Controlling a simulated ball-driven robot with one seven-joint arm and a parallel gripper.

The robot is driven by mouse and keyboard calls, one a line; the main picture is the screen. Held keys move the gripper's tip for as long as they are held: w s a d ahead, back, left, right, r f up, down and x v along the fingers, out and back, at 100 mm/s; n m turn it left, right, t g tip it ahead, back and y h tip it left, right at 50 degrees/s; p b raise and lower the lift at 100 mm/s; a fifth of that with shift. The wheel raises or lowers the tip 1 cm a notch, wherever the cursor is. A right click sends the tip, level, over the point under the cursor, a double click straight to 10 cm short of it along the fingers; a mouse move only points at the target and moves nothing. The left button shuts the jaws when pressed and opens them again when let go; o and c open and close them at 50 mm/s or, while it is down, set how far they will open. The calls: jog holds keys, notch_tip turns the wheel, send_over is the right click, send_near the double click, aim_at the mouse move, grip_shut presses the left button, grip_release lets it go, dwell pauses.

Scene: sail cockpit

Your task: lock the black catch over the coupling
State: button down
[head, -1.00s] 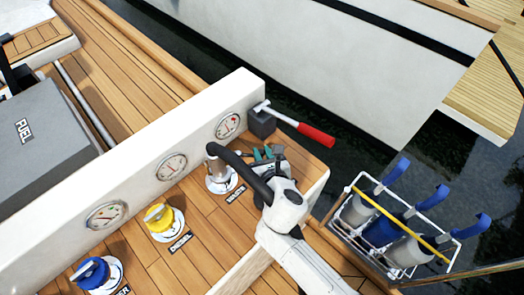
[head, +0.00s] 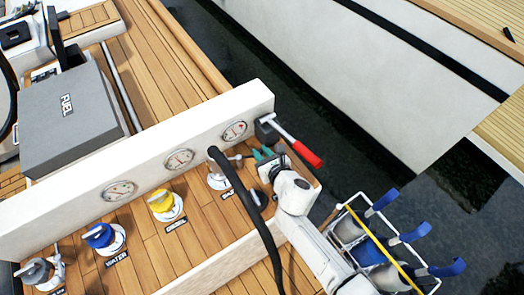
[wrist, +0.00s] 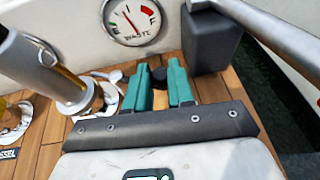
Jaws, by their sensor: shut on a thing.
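The grey metal coupling (wrist: 45,65) stands on the waste deck fitting (wrist: 108,95) at the left of the wrist view. In the head view the black hose (head: 240,195) runs up to that spot, and the fitting (head: 219,182) shows below. A thin grey lever reaches from the coupling toward my gripper (wrist: 160,80). The green fingers are shut on a small dark piece (wrist: 158,76), which looks like part of the black catch; the fingers mostly hide it. In the head view my gripper (head: 263,154) is just right of the coupling. I cannot tell how the catch sits against the coupling.
A white panel with gauges (head: 180,160) stands behind. A dark block (head: 266,132) with a red-handled lever (head: 306,155) is close right of my gripper. Yellow (head: 163,202) and blue (head: 100,236) caps are left. A wire rack (head: 375,245) stands right, near the water.

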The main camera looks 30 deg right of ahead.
jog(key=shift+w+d+r+n+y+p, duration=0.25)
jog(key=shift+w+r+n+y+p, duration=0.05)
jog(key=shift+w+r+p, duration=0.2)
jog(key=shift+f+y+p, duration=0.3)
jog(key=shift+p, duration=0.1)
jog(key=shift+s, duration=0.1)
jog(key=c, duration=1)
grip_release()
jog(key=shift+s+f+n, duration=0.1)
jog(key=shift+f+n, duration=0.05)
jog(key=shift+n, duration=0.15)
jog(key=v, duration=1)
jog(key=shift+s+r+p, duration=0.2)
jog(key=shift+s+p, duration=0.15)
